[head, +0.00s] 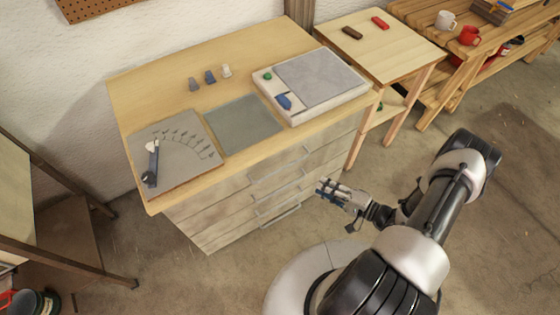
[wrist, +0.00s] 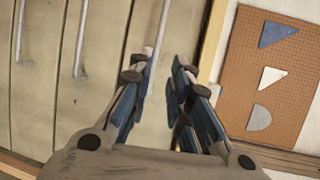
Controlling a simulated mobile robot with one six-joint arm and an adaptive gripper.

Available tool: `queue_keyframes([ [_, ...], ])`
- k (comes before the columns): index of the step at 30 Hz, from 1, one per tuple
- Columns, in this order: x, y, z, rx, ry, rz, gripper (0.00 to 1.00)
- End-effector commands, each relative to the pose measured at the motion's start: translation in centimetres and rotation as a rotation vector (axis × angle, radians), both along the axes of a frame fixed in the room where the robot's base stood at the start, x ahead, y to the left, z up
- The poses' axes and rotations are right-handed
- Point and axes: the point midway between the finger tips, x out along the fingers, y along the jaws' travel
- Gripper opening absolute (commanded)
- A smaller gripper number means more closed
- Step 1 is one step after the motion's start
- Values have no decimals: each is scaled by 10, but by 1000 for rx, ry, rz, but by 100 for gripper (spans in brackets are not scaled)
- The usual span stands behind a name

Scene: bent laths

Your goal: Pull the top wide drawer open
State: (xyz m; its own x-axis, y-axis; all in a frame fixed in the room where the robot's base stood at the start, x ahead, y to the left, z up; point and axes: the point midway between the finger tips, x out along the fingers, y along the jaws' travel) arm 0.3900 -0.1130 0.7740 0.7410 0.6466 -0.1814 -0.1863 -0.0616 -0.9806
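The wooden cabinet has a stack of wide drawers with pale bar handles, and they look shut. The top wide drawer (wrist: 185,25) is nearest the worktop edge. Its handle (head: 280,164) also shows in the wrist view (wrist: 163,18), running lengthwise toward the gap between my fingertips. My gripper (head: 322,188) is open and empty, pointing at the drawer fronts from the right in the head view. In the wrist view my gripper (wrist: 166,62) has one finger on each side of the handle's line. The left finger partly hides the handle. I see no clear contact.
Two lower handles (wrist: 82,38) (head: 278,214) lie beside the top one. The worktop (head: 180,60) bears a grey dial board (head: 175,175), a tray (head: 315,100) and small pegs. A side table (head: 370,55) stands right. A pegboard (wrist: 240,75) hangs on the wall.

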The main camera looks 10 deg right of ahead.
Motion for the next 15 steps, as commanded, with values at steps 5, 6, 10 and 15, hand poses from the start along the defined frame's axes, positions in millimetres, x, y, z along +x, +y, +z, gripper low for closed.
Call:
queue_keyframes([
  [5,10,9,-5,-1,-2,-3,18],
  [6,14,14,-7,0,-1,-1,18],
  [10,34,32,-12,0,-1,2,18],
  [15,61,57,-19,-1,-1,3,18],
])
